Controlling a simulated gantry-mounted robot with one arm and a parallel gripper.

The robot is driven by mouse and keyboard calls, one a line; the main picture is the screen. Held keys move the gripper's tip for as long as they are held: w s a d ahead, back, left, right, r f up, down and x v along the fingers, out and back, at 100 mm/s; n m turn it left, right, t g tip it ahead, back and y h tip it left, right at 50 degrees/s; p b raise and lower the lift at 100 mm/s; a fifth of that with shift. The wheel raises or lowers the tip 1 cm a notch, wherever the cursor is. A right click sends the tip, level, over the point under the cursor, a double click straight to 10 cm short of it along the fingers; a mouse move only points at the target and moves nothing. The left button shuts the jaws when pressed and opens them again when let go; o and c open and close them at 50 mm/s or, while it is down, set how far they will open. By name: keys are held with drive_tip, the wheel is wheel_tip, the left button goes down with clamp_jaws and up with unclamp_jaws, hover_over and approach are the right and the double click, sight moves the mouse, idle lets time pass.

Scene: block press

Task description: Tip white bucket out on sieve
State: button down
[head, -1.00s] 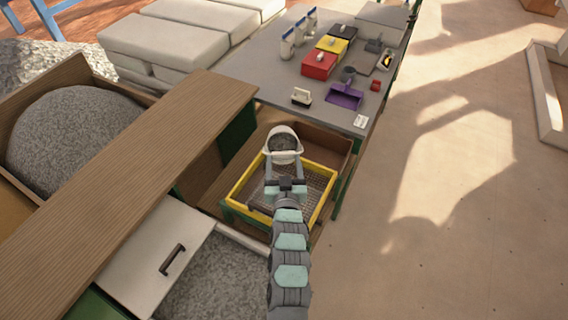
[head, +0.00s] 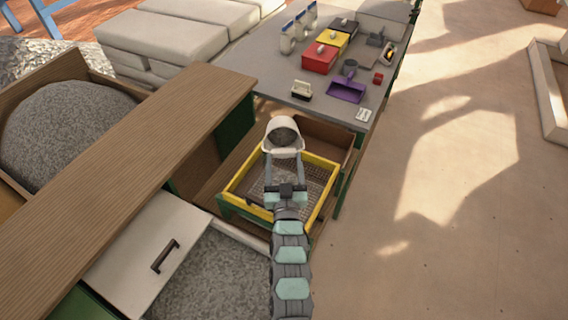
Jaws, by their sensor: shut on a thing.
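The white bucket (head: 283,150) is held above the far side of the sieve in the head view. Grey granular material shows inside its mouth. My gripper (head: 285,160) is shut on the bucket at its near side, with its two fingers reaching up to it. The sieve (head: 235,184) has a yellow frame and a wire mesh, and sits below the bucket and my arm. Part of the mesh and the near frame edge are hidden behind my arm. I cannot tell whether material is falling.
A brown wooden box (head: 330,135) stands behind the sieve. The grey table (head: 270,75) beyond holds red, yellow and black boxes and a purple dustpan (head: 346,91). A wooden counter (head: 130,150) and a white drawer front (head: 150,250) lie left.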

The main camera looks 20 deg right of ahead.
drive_tip(key=shift+s+a+f+t+h+b, duration=0.25)
drive_tip(key=shift+f+t+b, duration=0.5)
drive_tip(key=shift+b, duration=1)
drive_tip(key=shift+s+f+t+h+b, duration=0.3)
drive_tip(key=shift+f+t+b, duration=0.5)
drive_tip(key=shift+b, duration=1)
drive_tip(key=shift+s+a+f+t+h+b, duration=0.15)
drive_tip(key=shift+s+f+t+b, duration=0.55)
drive_tip(key=shift+b, duration=1.05)
drive_tip(key=shift+w+f, duration=0.2)
drive_tip(key=shift+f, duration=0.05)
